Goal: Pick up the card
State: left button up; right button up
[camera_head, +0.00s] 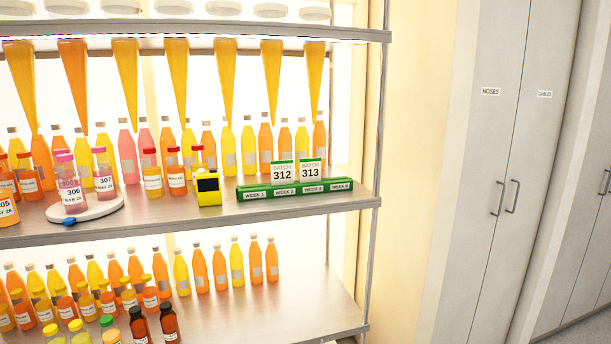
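Two white cards with green top edges stand upright in a green holder (295,190) on the middle shelf. The left card (283,172) reads "BATCH 312" and the right card (311,170) reads "BATCH 313". The holder's front carries labels "WEEK 1" to "WEEK 4". Card 312 stands above the WEEK 2 label and card 313 above about the WEEK 3 label, which is hard to read. Neither of my grippers shows in the head view.
A yellow device (208,190) with a dark screen stands left of the holder. A round white tray (85,210) carries labelled sample bottles. Rows of juice bottles stand behind. A shelf post (375,130) is at the right. Grey cabinets (500,170) stand farther right.

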aim_at(311, 169)
jog(key=i+j+u, duration=0.15)
jog(key=i+j, duration=0.15)
jog(key=i+j+u, duration=0.15)
jog(key=i, duration=0.4)
